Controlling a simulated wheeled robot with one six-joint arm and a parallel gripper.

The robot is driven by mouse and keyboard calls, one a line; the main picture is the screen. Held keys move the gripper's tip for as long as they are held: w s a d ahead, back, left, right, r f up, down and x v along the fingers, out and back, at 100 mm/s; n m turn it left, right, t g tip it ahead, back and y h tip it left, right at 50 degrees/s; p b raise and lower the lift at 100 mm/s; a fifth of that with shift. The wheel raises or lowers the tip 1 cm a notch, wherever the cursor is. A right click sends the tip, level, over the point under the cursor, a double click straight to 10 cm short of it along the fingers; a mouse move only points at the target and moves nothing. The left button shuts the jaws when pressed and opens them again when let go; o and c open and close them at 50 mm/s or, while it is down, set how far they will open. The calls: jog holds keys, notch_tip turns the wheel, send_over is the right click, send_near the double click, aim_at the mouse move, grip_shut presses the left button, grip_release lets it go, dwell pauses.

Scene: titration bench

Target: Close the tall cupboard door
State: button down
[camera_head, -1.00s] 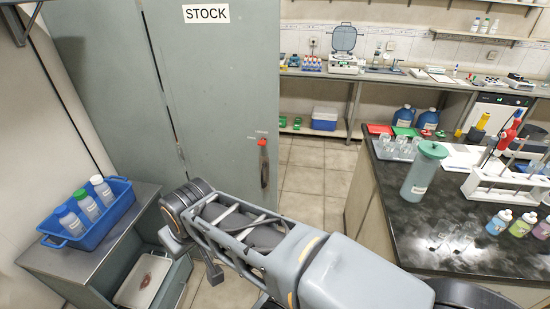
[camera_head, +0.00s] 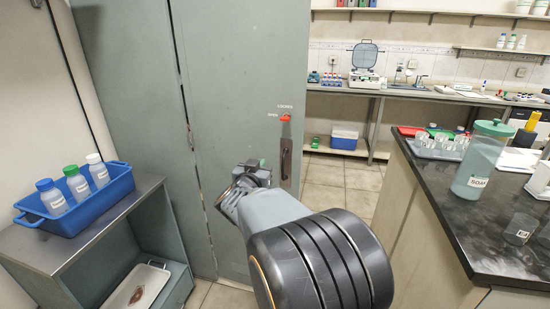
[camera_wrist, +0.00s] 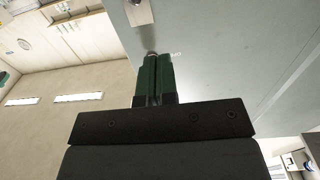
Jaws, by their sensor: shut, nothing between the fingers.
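The tall cupboard is grey-green and stands at the left of centre in the head view. Its right-hand door (camera_head: 235,90) bears a dark upright handle (camera_head: 286,160) near its right edge, with a red lever (camera_head: 285,117) above, by small "OPEN" and "LOCKED" marks. A thin, partly dark seam runs down the door's left side; I cannot tell whether the door is flush. My gripper (camera_head: 256,170) is in front of the door, left of the handle; contact cannot be told. In the wrist view its green fingers (camera_wrist: 153,78) are together and empty, beside a pale grey panel (camera_wrist: 215,45).
A low metal cabinet (camera_head: 140,195) with a blue bottle crate (camera_head: 90,205) stands at the left. A black-topped bench (camera_head: 440,200) with a jug (camera_head: 480,160) stands at the right. Tiled floor (camera_head: 340,177) is open between cupboard and bench.

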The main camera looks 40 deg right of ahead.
aim_at(278, 144)
jog(key=x, duration=0.4)
jog(key=b+x, duration=0.1)
jog(key=x, duration=0.8)
jog(key=shift+s+d+b, duration=0.1)
jog(key=shift+d+b, duration=0.2)
jog(key=shift+d, duration=0.15)
jog(key=shift+f, duration=0.1)
